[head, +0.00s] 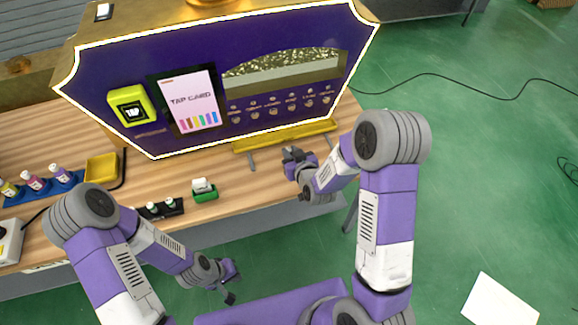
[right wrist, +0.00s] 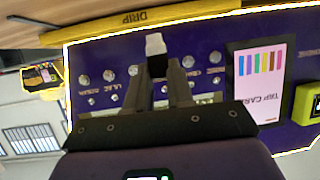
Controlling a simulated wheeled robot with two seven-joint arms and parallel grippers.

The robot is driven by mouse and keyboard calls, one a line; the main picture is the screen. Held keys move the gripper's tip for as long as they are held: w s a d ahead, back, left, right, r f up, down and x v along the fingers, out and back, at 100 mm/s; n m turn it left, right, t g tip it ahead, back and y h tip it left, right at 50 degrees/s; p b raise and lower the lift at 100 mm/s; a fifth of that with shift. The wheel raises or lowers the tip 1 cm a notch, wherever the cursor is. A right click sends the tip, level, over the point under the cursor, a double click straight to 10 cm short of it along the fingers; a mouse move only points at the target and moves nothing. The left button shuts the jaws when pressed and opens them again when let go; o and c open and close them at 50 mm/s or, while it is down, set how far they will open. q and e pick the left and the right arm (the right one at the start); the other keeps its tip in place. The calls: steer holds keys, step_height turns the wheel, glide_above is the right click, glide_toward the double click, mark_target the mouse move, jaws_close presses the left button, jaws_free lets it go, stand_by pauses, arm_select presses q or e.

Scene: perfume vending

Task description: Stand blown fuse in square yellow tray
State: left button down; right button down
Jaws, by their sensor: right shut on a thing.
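The square yellow tray (head: 101,168) lies on the wooden counter at the left in the head view, beside the blue bottle rack. My right gripper (head: 292,156) is over the counter in front of the machine's yellow drip ledge, well to the right of the tray. In the right wrist view my right gripper (right wrist: 157,70) is shut on a small piece with a pale end (right wrist: 155,43) and a dark body, which I take as the blown fuse. The fingers hide part of it. My left gripper (head: 231,282) is open and empty, low in front of the counter.
A purple vending machine (head: 140,140) with a yellow drip ledge (head: 285,135) stands at the back. A black holder (head: 160,209) with small pieces and a green box (head: 205,194) sit near the counter's front edge. The blue rack (head: 42,190) holds several bottles.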

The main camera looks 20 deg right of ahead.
steer(key=shift+f+b, duration=0.75)
steer(key=shift+f, duration=2.35)
steer(key=shift+f, duration=0.1)
steer(key=shift+f+b, duration=0.15)
steer(key=shift+b, duration=0.15)
steer(key=c, duration=1)
jaws_free()
